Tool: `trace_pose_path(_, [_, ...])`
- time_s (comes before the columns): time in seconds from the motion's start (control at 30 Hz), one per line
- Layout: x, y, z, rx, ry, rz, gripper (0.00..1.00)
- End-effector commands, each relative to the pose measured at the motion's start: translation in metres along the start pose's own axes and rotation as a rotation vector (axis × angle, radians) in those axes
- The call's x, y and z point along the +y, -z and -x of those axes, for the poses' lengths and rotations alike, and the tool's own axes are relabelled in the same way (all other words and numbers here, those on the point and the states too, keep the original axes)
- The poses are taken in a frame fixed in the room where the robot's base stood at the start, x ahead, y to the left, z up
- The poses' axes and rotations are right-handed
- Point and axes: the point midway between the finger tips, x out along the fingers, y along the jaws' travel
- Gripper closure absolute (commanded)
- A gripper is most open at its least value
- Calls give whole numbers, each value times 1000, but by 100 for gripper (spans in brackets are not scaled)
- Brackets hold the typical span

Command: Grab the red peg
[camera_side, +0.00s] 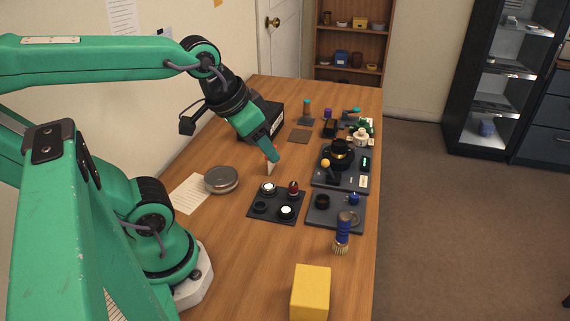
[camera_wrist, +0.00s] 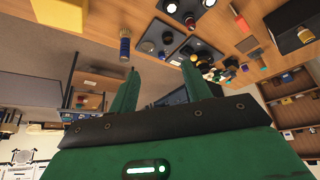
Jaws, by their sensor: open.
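The red peg (camera_side: 293,187) stands upright on the black tray (camera_side: 262,213), near its back right corner. In the wrist view a small red part that looks like the peg (camera_wrist: 190,21) shows near the top edge. My gripper (camera_side: 270,162) is open and empty, above the table behind and to the left of the peg, apart from it. In the wrist view its two green fingers (camera_wrist: 160,68) are spread, with nothing between them.
Pale-topped round parts and dark rings share the tray. A grey tin (camera_side: 221,180) lies to its left. Other dark trays (camera_side: 318,216) with parts stand to the right. A brush (camera_side: 342,232) and a yellow block (camera_side: 311,290) stand nearer the front.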

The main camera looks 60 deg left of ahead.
Motion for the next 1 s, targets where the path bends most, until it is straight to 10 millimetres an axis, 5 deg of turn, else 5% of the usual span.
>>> trace_pose_path(0.47, [-22, 33, -46, -153, 46, 234, 51])
trace_pose_path(1.0, [-64, 55, -134, -349, 131, 562, 51])
